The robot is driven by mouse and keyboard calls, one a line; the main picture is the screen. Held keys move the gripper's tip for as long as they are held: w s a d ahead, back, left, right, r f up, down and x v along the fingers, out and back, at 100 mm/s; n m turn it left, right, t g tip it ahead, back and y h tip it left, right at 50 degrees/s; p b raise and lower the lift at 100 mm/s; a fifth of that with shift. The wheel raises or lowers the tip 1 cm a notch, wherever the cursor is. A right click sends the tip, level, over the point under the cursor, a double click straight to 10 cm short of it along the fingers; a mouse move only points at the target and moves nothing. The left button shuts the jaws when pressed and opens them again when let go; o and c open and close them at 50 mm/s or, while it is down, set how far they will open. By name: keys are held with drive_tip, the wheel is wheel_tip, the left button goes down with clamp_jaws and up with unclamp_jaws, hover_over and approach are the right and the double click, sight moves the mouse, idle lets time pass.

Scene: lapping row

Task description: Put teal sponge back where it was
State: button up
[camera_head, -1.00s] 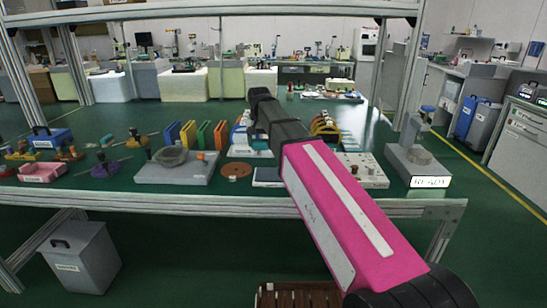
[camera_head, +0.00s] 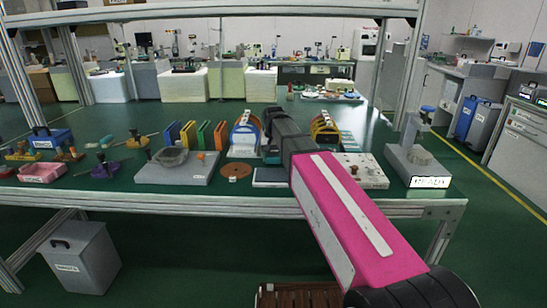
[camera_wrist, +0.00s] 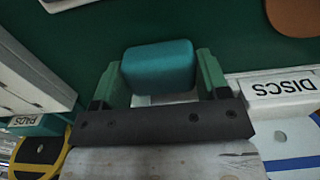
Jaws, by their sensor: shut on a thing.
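The teal sponge (camera_wrist: 158,66) is a rounded block at the upper middle of the wrist view. My gripper (camera_wrist: 160,74) has its two green fingers on either side of it and is shut on it. The sponge's lower side is partly hidden by my gripper, and a pale patch shows just below it. In the head view my gripper (camera_head: 271,156) is over the green bench, between the blue-arched disc rack (camera_head: 244,130) and the yellow-arched rack (camera_head: 325,127). The sponge cannot be made out clearly there. Its height above the bench is hard to tell.
A grey flat plate (camera_head: 268,178) and a brown disc (camera_head: 236,171) lie in front. A white panel with knobs (camera_head: 362,171) stands to the right. A grey block with a bowl (camera_head: 180,172) and several coloured upright plates stand left. The wrist view shows DISCS (camera_wrist: 285,84) and PADS (camera_wrist: 28,121) labels.

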sight(273, 155)
drive_tip(key=o, duration=0.8)
drive_tip(key=shift+f, duration=0.1)
drive_tip(key=shift+o, duration=0.2)
wheel_tip(273, 155, up, 12)
